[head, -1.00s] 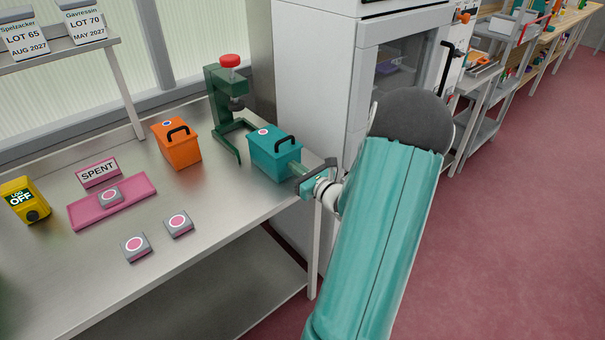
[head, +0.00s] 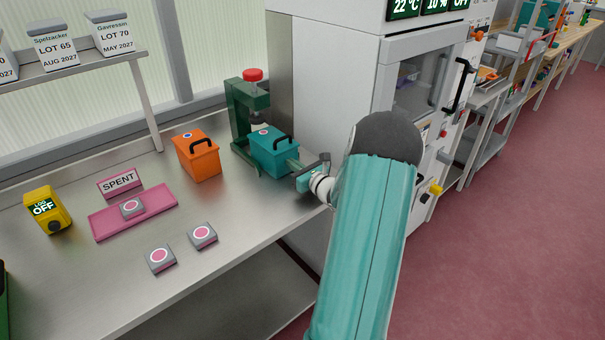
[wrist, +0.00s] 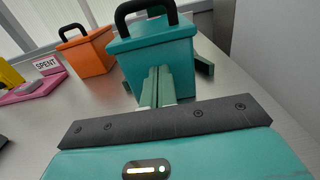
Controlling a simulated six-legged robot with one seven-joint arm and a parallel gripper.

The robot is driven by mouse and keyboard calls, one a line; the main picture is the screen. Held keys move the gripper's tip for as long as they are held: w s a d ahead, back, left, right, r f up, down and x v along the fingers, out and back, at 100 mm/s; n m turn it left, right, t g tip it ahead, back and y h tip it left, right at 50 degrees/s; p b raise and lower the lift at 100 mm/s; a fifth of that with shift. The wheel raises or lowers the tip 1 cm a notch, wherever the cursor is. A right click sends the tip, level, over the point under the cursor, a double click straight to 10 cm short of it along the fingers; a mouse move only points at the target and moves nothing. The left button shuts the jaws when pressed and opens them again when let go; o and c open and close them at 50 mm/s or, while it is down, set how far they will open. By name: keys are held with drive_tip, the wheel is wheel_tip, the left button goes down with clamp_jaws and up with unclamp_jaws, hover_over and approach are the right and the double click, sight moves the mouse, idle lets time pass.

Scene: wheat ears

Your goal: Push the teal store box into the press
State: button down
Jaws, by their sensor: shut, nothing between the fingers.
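My gripper (head: 301,172) is shut and empty, at the box's near right side. In the wrist view the closed fingers (wrist: 157,85) point at the near face of the teal box (wrist: 155,55) and appear to touch it.
An orange box (head: 197,158) stands left of the press. A white cabinet (head: 330,75) stands close on the right.

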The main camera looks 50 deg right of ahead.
drive_tip(key=x, duration=0.8)
drive_tip(key=shift+w+d, duration=0.2)
drive_tip(key=shift+w, duration=0.1)
